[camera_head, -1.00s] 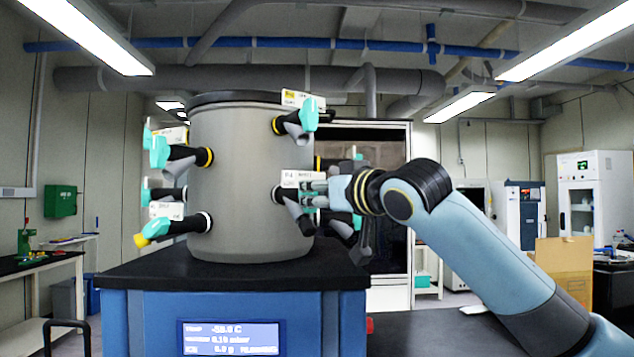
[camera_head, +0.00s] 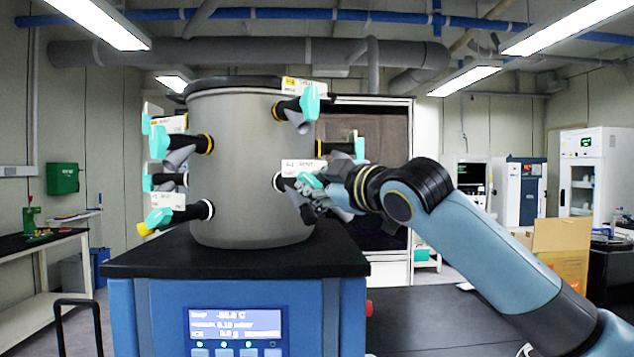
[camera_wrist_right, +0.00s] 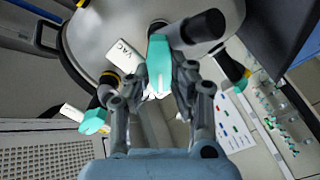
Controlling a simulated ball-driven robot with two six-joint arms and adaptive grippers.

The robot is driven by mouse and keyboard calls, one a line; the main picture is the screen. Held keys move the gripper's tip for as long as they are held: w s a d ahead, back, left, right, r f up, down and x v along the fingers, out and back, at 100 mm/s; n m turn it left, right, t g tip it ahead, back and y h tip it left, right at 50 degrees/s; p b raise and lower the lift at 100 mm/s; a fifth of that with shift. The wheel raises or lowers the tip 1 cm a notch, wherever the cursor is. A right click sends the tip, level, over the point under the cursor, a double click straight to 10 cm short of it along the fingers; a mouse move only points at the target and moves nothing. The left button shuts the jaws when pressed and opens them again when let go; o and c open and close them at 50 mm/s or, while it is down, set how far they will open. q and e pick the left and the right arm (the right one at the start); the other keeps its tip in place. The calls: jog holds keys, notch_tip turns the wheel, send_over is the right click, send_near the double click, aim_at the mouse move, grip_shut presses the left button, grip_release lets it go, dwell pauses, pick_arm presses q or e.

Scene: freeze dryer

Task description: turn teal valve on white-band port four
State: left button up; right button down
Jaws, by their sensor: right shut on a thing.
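The grey drum (camera_head: 245,170) carries several ports with black stubs and teal valves. The white-band port (camera_head: 279,181) with a white label (camera_head: 303,167) is on its right side, at the lower level. Its teal valve handle (camera_head: 311,181) lies tilted at the fingers of my right gripper (camera_head: 318,190). In the right wrist view the teal handle (camera_wrist_right: 158,64) sits between the two fingers of my right gripper (camera_wrist_right: 160,88), which is shut on it. The fingers partly hide the valve body. My left gripper is not in view.
A yellow-band port with a teal valve (camera_head: 309,103) is right above. Another teal valve (camera_wrist_right: 95,121) is close by in the wrist view. Several valves crowd the drum's left side. A black top (camera_head: 235,262) on a blue cabinet carries the drum. A cardboard box (camera_head: 561,248) stands at right.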

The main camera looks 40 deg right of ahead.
jog(key=shift+n, duration=0.4)
jog(key=c, duration=1.2)
grip_release()
jog(key=shift+s, duration=0.1)
jog(key=s, duration=0.7)
jog(key=shift+a, duration=0.15)
